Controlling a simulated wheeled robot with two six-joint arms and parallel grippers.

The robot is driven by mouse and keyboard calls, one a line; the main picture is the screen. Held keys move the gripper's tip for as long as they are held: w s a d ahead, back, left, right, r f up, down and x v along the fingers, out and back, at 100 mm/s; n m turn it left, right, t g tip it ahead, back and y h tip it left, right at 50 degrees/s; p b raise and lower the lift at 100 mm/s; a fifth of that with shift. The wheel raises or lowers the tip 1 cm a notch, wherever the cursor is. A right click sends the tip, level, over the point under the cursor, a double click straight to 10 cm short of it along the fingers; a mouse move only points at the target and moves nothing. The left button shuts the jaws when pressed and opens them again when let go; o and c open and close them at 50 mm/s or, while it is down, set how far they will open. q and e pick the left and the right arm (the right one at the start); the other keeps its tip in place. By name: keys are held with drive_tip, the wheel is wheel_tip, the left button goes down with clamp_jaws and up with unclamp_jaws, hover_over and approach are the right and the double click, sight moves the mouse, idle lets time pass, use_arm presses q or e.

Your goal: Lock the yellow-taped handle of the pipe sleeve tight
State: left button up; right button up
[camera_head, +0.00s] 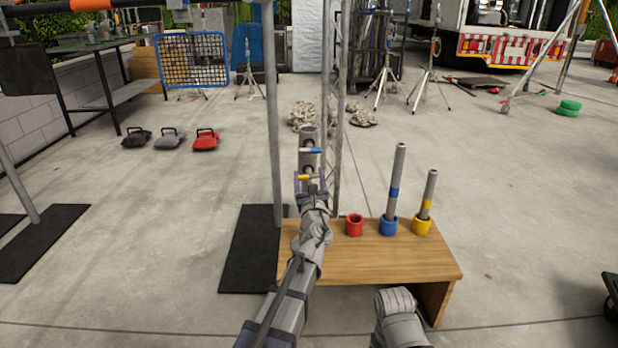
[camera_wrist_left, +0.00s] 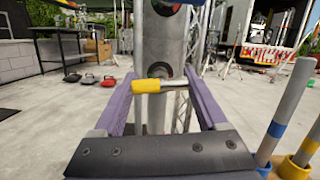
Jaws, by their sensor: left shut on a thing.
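The grey pipe sleeve (camera_head: 308,136) stands upright beyond the table in the head view. It also fills the middle of the left wrist view (camera_wrist_left: 165,45). Its yellow-taped handle (camera_wrist_left: 152,86) is a short horizontal bar, yellow at its left and bare metal at its right. My left gripper (camera_head: 309,178) has its purple fingers on either side of this handle and is shut on it. The handle's yellow end also shows in the head view (camera_head: 304,177). Another handle with blue tape (camera_head: 313,151) sits higher on the sleeve. My right gripper is not in view.
A wooden table (camera_head: 390,262) stands below, with red (camera_head: 354,226), blue (camera_head: 389,227) and yellow (camera_head: 422,226) cups; grey rods stand in the blue and yellow ones. A metal post (camera_head: 272,110) and a lattice truss (camera_head: 336,110) flank the sleeve. Open floor lies left and right.

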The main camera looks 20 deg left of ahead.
use_arm(q)
drive_tip(key=o, duration=1.3)
drive_tip(key=b+v, duration=0.1)
drive_tip(key=v, duration=0.6)
drive_tip(key=shift+s+d, duration=0.15)
drive_tip(key=shift+s, duration=0.2)
drive_tip(key=shift+f, duration=0.1)
drive_tip(key=shift+p+x, duration=0.5)
drive_tip(key=shift+x, duration=3.45)
